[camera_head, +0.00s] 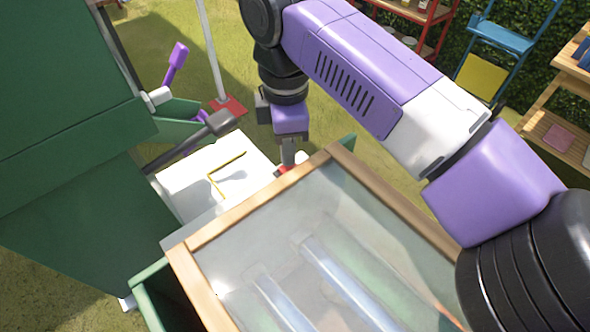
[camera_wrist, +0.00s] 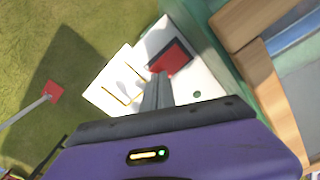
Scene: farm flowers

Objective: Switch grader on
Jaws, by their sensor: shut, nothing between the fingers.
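A red switch (camera_wrist: 170,57) sits on a white panel (camera_wrist: 185,82) beside a green frame in the wrist view. A small green dot (camera_wrist: 197,94) is on the same panel. In the head view only a bit of red (camera_head: 283,170) shows below my fingertips. My gripper (camera_head: 288,158) points down over the panel with its fingers shut and empty. In the wrist view the fingertips (camera_wrist: 158,78) appear just below the red switch's near edge; whether they touch it I cannot tell. The switch's on or off position is unclear.
A wood-framed glass cover (camera_head: 320,250) lies close to the right of the panel. A white plate with yellow lines (camera_head: 215,175) is on the left. A large green cabinet (camera_head: 75,170) and a dark-ended lever (camera_head: 190,140) stand at left. Grass lies beyond.

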